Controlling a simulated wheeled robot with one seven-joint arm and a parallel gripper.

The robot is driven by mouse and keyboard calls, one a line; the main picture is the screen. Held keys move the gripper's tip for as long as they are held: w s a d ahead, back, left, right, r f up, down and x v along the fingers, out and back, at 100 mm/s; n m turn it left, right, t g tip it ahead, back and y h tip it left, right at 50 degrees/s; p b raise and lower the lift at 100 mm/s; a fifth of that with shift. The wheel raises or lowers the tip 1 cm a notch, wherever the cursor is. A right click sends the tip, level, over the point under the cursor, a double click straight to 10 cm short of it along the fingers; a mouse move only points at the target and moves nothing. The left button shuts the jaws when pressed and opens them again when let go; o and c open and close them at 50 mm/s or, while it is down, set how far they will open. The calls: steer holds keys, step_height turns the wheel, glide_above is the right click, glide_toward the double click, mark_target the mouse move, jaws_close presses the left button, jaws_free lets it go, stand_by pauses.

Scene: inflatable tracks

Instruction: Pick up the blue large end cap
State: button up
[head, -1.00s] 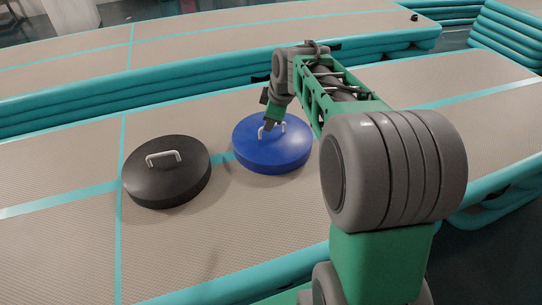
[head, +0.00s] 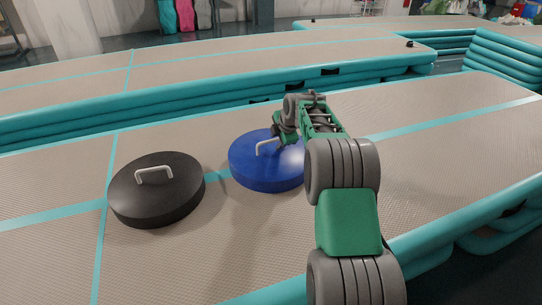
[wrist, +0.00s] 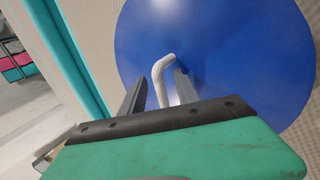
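The blue large end cap (head: 252,172) is a thick round disc lying on the beige mat. Its pale bar handle (head: 267,147) stands on top. My gripper (head: 281,139) is low over the right part of the cap, at the handle, partly hidden by my arm. In the wrist view, the blue cap (wrist: 235,50) fills the upper right. The handle (wrist: 159,78) runs between my two dark fingers (wrist: 160,84), which are apart, with a gap on the left side. The handle's near end is hidden behind the gripper body.
A black end cap (head: 150,201) with a similar handle lies left of the blue one on the same mat (head: 420,175). A teal inflatable wall (head: 180,108) runs behind. The mat to the right is clear.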

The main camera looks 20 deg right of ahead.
steer(key=shift+c, duration=0.5)
jaws_close()
stand_by(0.8)
